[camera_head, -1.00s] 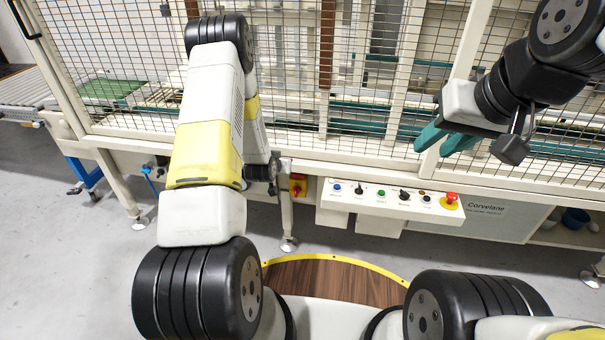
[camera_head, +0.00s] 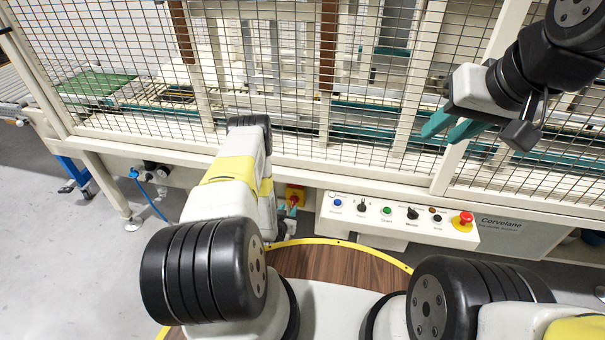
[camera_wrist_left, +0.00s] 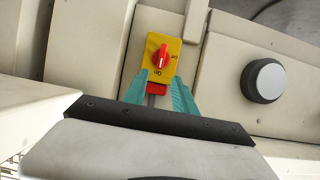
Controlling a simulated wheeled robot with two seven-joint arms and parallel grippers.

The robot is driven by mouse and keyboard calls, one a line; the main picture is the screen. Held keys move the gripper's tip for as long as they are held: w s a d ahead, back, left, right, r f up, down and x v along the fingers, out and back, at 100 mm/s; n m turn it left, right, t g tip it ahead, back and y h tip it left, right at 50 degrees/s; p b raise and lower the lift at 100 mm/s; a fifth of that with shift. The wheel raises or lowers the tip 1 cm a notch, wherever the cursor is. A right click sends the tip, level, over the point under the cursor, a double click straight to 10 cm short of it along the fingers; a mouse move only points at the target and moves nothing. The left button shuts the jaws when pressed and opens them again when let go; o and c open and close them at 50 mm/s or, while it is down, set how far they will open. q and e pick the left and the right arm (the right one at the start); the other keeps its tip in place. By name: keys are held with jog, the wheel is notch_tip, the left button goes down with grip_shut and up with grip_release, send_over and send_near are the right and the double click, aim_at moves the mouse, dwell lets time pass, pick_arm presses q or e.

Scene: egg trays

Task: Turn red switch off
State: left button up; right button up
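The red switch (camera_wrist_left: 162,58) is a rotary knob on a yellow plate (camera_wrist_left: 141,81). In the left wrist view its long axis runs roughly up and down, toward a lower label that seems to read On; another label is at its right. My left gripper (camera_wrist_left: 161,84) has its teal fingers apart, just below the knob, with a small red part between them; I cannot tell whether they touch anything. In the head view the switch (camera_head: 294,199) is low on the machine frame, and my arm mostly hides the left gripper. My right gripper (camera_head: 439,134) is open and empty before the mesh.
A control panel (camera_head: 396,229) with several buttons and a red emergency stop (camera_head: 465,218) is right of the switch. The mesh fence (camera_head: 300,100) stands behind. A blue hose (camera_head: 150,200) hangs at left.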

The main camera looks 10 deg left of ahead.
aim_at(293, 201)
pick_arm(q)
jog(key=x, duration=0.7)
jog(key=shift+w+f, duration=0.1)
jog(key=shift+w, duration=0.15)
grip_shut()
